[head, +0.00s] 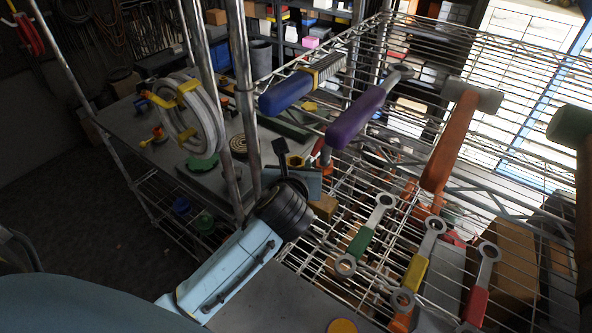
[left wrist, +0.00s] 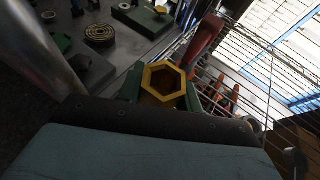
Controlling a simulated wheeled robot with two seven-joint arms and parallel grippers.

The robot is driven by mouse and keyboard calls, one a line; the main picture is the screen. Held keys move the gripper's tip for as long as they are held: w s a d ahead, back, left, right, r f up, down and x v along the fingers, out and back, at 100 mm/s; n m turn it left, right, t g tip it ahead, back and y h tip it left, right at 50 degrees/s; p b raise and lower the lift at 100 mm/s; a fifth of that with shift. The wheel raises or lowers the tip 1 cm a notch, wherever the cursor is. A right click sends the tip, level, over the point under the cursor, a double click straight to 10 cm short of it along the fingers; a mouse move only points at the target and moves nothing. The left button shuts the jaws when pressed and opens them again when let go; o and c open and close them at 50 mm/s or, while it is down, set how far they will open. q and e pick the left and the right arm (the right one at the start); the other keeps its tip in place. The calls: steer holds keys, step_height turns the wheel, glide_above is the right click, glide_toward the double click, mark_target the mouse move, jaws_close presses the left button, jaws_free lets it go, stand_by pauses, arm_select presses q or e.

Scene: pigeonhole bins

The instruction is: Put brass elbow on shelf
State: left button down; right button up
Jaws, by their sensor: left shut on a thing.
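My left gripper (head: 295,163) reaches up from the bottom of the head view, in front of the wire shelf unit (head: 480,62). It is shut on the brass elbow (head: 296,161), a small yellow fitting that shows only in part between the fingers. In the left wrist view, the elbow (left wrist: 163,84) shows its hexagonal open end between the dark green fingers (left wrist: 163,88). The rest of the elbow is hidden. The gripper is close to the near left side of the shelf unit; I cannot tell whether it touches. My right gripper is not in view.
A blue-handled brush (head: 290,92), a purple-handled tool (head: 357,117) and an orange hammer (head: 452,140) are on the upper wire level. Metal posts (head: 243,90) stand left, before a bench with a coiled hose (head: 205,112).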

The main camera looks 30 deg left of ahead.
arm_select(q)
steer(key=shift+f, duration=0.75)
steer(key=shift+f, duration=0.15)
steer(key=c, duration=0.9)
jaws_free()
steer(key=shift+c, duration=0.2)
steer(key=v, duration=1.2)
